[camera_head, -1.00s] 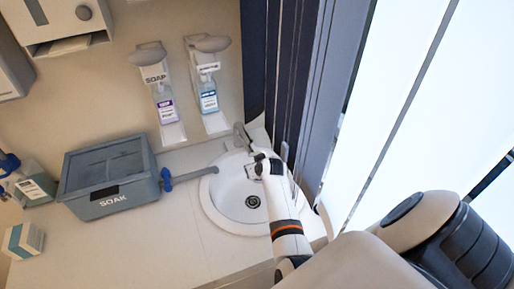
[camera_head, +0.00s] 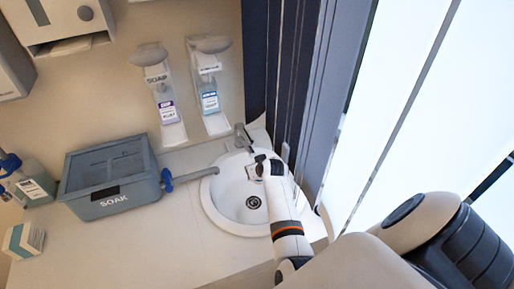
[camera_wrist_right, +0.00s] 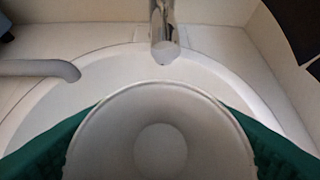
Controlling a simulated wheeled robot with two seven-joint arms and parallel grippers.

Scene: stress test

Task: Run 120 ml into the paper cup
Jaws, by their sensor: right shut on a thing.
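The white paper cup (camera_wrist_right: 160,110) fills the lower middle of the right wrist view. I look down into it and see its round bottom; it looks empty. My right gripper (camera_head: 256,168) is shut on the cup, with a green finger pad on each side of it. It holds the cup over the round white basin (camera_head: 226,208). The chrome tap (camera_wrist_right: 164,30) stands just beyond the cup's rim in the wrist view, and it also shows in the head view (camera_head: 243,137). No water stream shows. My left gripper is not in view.
A grey SOAK tub (camera_head: 110,200) stands left of the basin, its blue-collared drain pipe (camera_head: 195,177) reaching over the basin's edge. Two wall dispensers (camera_head: 160,95) (camera_head: 207,90) hang behind. A bottle (camera_head: 35,188) and small box (camera_head: 24,239) are far left. The front counter is clear.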

